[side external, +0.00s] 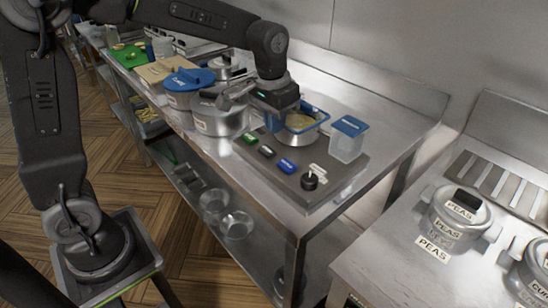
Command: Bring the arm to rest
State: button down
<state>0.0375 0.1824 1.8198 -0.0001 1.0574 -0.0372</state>
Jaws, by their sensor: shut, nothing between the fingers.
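My arm reaches in from the upper left over the steel counter (385,150), its wrist bent downward.
A blue-lidded pot (188,79) stands left of the gripper. Right of it are a blue-rimmed pan (301,135), a blue-lidded tub (348,139) and a grey board (318,168) with small coloured blocks. A PEAS pot (456,216) stands on the right counter. The counter's right end is clear.

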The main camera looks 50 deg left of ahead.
jog(key=s+r+t, duration=0.2)
jog(key=s, duration=0.8)
jog(key=s+a+r+t, duration=0.1)
jog(key=s+r+t, duration=0.1)
jog(key=s, duration=0.7)
jog(key=shift+s+a+t, duration=0.25)
jog(key=shift+s+t, duration=0.05)
jog(key=shift+s, duration=0.05)
jog(key=shift+w+r, duration=0.15)
jog(key=shift+r, duration=0.05)
jog(key=g, duration=0.6)
send_over(287, 164)
notch_tip(287, 164, down, 7)
jog(key=shift+f, duration=4.15)
